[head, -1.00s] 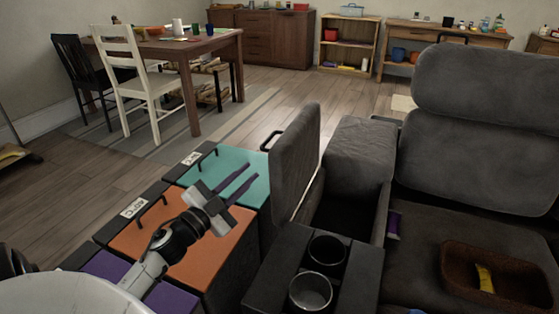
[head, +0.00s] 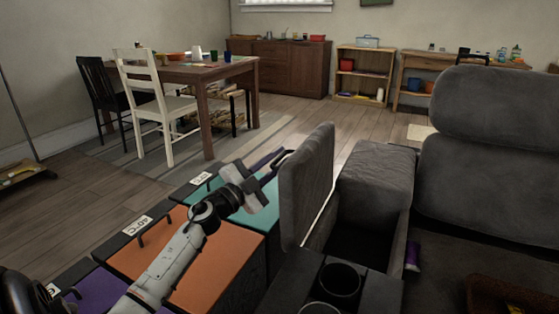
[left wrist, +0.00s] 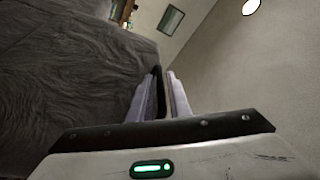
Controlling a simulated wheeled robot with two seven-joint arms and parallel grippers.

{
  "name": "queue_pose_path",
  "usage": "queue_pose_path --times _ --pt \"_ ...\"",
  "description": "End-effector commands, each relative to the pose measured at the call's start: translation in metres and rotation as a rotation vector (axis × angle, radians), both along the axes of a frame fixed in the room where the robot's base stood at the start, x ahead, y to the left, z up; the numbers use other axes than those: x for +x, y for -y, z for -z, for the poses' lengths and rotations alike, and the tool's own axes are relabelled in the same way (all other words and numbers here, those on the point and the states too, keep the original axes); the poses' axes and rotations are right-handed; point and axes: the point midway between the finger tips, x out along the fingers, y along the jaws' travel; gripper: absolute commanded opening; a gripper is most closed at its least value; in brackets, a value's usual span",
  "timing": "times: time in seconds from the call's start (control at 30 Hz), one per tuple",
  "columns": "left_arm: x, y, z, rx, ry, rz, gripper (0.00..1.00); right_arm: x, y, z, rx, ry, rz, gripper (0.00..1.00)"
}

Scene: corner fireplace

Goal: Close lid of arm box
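The arm box is part of the grey sofa, and its padded lid (head: 309,185) stands upright on its edge. The box's dark opening (head: 358,243) shows to the right of the lid. A black handle (head: 283,158) sticks out from the lid's far left side. My left gripper (head: 272,163) is at this handle. In the left wrist view its two fingers (left wrist: 162,97) are close together with a dark bar, seemingly the handle, between them. Whether they press on it I cannot tell. Grey fabric (left wrist: 75,85) fills the left of that view. My right gripper is not in view.
Orange (head: 205,262) and teal (head: 262,210) lidded bins stand left of the sofa, under my left arm. A cup holder (head: 340,283) lies in front of the box opening. A wooden table (head: 205,75) stands farther back.

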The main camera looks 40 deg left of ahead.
Motion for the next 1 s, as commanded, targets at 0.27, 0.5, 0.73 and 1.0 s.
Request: queue_pose_path --times 0.27,0.5,0.73,1.0 --pt "0.006 0.000 -0.001 0.001 -0.001 -0.001 0.17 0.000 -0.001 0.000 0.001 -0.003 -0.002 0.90" --pt "0.006 0.000 -0.001 0.001 -0.001 -0.001 0.00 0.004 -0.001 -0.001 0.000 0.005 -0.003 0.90" --pt "0.006 0.000 -0.002 0.002 -0.001 -0.001 0.00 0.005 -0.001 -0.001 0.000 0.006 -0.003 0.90" --pt "0.010 0.014 -0.013 0.063 -0.022 0.002 0.00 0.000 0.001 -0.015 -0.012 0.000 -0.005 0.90"
